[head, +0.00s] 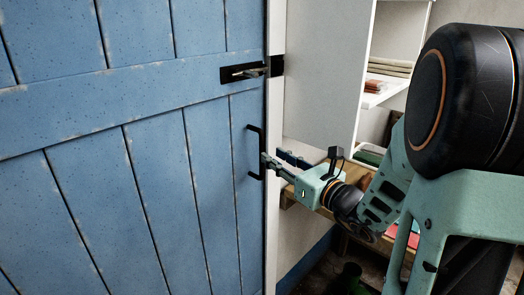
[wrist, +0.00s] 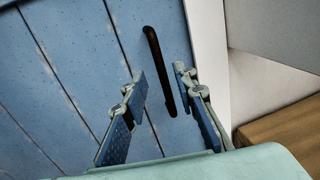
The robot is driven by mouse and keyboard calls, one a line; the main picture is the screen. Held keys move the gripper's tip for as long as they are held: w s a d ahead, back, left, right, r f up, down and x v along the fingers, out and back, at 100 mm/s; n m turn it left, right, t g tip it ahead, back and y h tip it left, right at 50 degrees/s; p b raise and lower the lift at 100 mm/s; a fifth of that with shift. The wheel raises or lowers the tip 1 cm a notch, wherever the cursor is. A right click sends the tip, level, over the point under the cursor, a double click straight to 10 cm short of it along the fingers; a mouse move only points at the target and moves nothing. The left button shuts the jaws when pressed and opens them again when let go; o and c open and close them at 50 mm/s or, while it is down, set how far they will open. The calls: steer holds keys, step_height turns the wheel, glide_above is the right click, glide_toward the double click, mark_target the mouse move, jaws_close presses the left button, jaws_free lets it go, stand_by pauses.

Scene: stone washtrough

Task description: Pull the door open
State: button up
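The blue plank door (head: 150,130) fills the left of the head view and appears shut against its pale frame (head: 274,120). A black upright bar handle (head: 250,152) is near its right edge; it also shows in the wrist view (wrist: 153,52). A dark bolt (head: 245,72) sits above the handle on the door; I cannot tell whether it is engaged. My gripper (head: 271,156) is open, pointing at the door close to the handle. In the wrist view, its fingertips (wrist: 159,72) are on either side of the bar, with gaps visible.
Right of the frame are a white panel (head: 322,75), a shelf (head: 390,92) with folded cloths (head: 388,67), and a wooden bench (head: 305,172) below. A dark green object (head: 350,280) is on the floor. The door's face left of the handle is clear.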

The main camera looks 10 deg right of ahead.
steer(key=x, duration=0.6)
steer(key=shift+w+a, duration=0.2)
steer(key=shift+w, duration=0.2)
jaws_close()
